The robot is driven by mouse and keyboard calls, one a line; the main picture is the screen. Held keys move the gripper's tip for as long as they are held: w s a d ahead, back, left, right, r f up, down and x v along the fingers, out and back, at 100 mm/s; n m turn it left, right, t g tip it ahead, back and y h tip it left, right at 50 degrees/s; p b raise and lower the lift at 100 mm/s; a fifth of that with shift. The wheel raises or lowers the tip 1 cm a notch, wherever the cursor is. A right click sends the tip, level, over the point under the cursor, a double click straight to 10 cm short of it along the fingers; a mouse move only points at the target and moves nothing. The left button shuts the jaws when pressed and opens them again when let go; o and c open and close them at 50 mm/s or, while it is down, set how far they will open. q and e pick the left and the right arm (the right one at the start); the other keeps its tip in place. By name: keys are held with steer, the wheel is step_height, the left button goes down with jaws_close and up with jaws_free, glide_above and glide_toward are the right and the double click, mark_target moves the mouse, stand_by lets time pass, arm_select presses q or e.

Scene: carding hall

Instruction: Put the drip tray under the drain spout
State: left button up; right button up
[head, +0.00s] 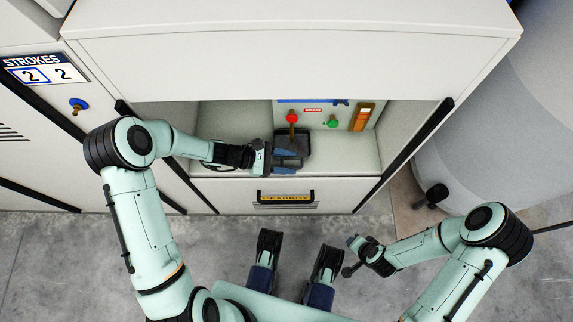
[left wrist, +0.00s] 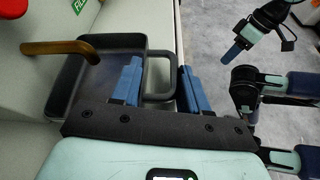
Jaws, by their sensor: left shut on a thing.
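The drip tray (head: 300,137) is a dark, open, square tray inside the machine's recess. In the left wrist view the tray (left wrist: 108,68) has a loop handle on its right side. My left gripper (head: 287,161) is shut on that handle; its blue fingers (left wrist: 160,85) lie either side of it. The drain spout (left wrist: 60,47) is a brown-brass pipe coming from the left, with its bent end over the tray's inside. The tray's contact with the recess floor is unclear. My right gripper (head: 357,256) hangs low outside the machine; its jaw state is unclear.
A red knob (head: 292,117), a green knob (head: 333,122) and an amber gauge (head: 362,117) are at the recess back. A drawer-like panel labelled GEARBOX (head: 286,198) is below. The recess floor right of the tray is clear.

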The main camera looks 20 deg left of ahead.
arm_select(q)
steer(key=shift+f, duration=0.1)
arm_select(e)
steer(key=shift+s, duration=0.1)
arm_select(q)
steer(key=o, duration=1.4)
steer(key=shift+a, duration=0.1)
